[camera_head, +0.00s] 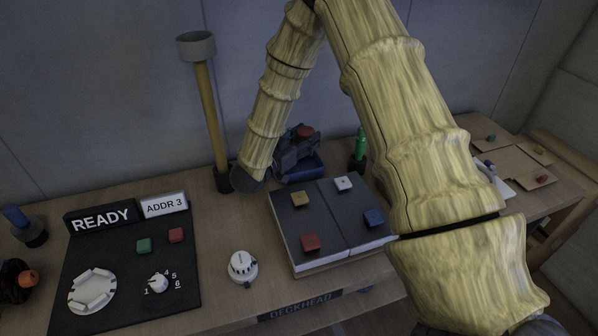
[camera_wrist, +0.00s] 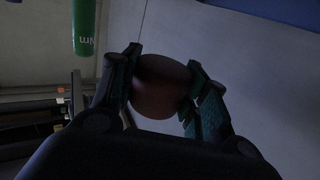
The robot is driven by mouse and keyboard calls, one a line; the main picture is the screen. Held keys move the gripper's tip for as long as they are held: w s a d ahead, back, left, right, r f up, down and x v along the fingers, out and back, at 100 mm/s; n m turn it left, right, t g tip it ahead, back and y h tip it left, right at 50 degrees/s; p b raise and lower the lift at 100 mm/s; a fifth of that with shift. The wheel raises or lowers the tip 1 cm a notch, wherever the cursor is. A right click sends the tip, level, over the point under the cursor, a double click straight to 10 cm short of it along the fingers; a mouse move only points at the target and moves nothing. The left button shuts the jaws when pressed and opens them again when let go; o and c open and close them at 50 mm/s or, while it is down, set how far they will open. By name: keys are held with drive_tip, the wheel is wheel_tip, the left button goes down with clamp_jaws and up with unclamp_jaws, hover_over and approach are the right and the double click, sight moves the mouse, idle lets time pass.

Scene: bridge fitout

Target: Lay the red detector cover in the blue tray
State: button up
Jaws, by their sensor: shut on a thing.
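The red detector cover (camera_head: 305,132) is held between the fingers of my gripper (camera_head: 298,147), up off the table. In the wrist view the cover (camera_wrist: 160,86) is a dark red, rounded piece with a finger of my gripper (camera_wrist: 160,80) against each side. The blue tray (camera_head: 305,172) stands at the back of the table, behind the dark panel box. It shows just below my gripper in the head view, partly hidden by the gripper and the box. The height of the cover above the tray is hard to tell.
A green-handled tool (camera_head: 360,146) stands right of the tray. A tall pole with a grey cup (camera_head: 196,48) stands left of it. The panel box (camera_head: 330,228) with coloured blocks is in front. A white detector (camera_head: 242,267) and the READY board (camera_head: 100,218) are further left.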

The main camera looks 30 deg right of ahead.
drive_tip(key=shift+d+f+b, duration=0.1)
drive_tip(key=shift+f+b, duration=0.45)
drive_tip(key=shift+f, duration=0.65)
drive_tip(key=shift+s, duration=0.1)
drive_tip(key=o, duration=1.2)
drive_tip(key=shift+r, duration=0.1)
drive_tip(key=shift+r, duration=4.95)
